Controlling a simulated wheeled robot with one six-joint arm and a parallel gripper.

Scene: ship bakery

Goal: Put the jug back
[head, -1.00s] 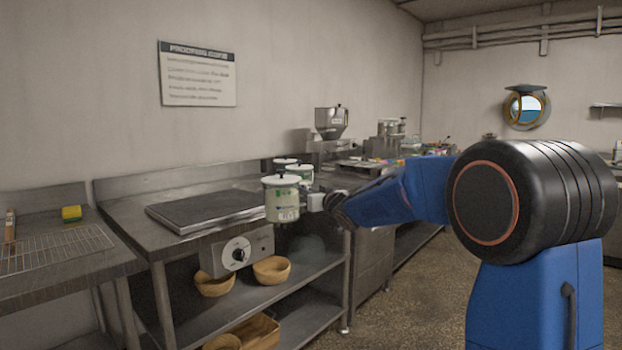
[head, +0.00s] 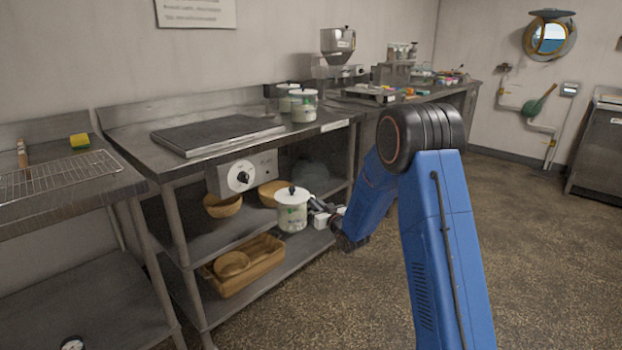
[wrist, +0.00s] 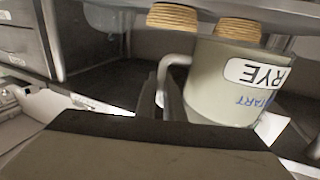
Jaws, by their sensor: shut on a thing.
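The steel bench (head: 335,116) carries a dark flat plate (head: 215,134). Wooden bowls (head: 222,206) sit on the shelf behind the held jug, and a wooden tray (head: 262,276) lies lower. A wire rack (head: 60,176) and sponge (head: 79,140) are at left. Floor at right is open.

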